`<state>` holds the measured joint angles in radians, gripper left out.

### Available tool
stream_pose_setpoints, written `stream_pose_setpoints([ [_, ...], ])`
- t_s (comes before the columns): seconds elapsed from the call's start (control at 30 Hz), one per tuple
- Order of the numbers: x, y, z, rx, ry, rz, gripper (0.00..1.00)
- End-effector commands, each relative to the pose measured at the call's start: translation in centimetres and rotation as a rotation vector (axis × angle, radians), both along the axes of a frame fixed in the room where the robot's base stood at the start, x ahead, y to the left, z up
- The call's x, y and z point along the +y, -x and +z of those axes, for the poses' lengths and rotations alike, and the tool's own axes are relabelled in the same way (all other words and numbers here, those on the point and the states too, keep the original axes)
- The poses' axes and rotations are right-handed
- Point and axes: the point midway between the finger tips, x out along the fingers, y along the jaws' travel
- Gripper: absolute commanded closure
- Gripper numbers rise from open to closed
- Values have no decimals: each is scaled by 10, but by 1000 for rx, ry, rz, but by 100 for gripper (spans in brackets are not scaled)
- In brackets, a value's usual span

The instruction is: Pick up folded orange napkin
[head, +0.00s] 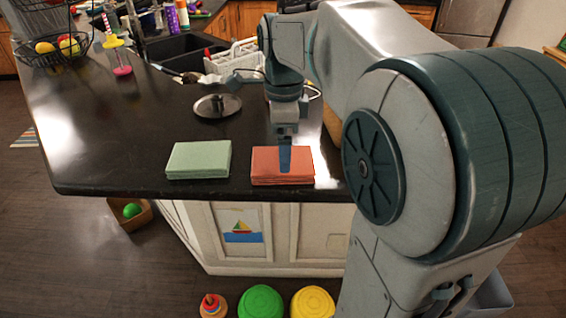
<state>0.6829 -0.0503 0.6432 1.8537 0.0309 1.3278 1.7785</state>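The folded orange napkin (264,166) is a flat stack lying near the front edge of the dark counter, in the middle of the head view. My gripper (285,160) points straight down over it. A blue finger overlaps the napkin's upper middle in this view. Only one finger shows clearly, so I cannot tell how far apart the fingers are. I also cannot tell whether the finger touches the napkin. The napkin appears to lie flat on the counter.
A folded green napkin (199,160) lies to the left on the dark counter (110,135). A metal lid (217,105) is behind it. A white dish rack (232,60) and a dark sink (180,50) stand farther back. A wire fruit basket (50,45) is at the back left.

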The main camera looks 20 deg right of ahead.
Motion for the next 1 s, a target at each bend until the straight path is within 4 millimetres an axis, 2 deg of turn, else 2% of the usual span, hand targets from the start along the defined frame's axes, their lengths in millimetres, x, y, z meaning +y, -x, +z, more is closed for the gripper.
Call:
stream_pose_setpoints([
  [0.2, 1, 1, -32, 4, -1, -1, 0],
  [0.5, 1, 0, -39, 1, 0, 0, 0],
  [0.53, 1, 0, -39, 1, 0, 0, 3],
  [0.63, 1, 0, -39, 1, 0, 0, 31],
  [1.0, 1, -1, -33, -2, 1, 0, 32],
])
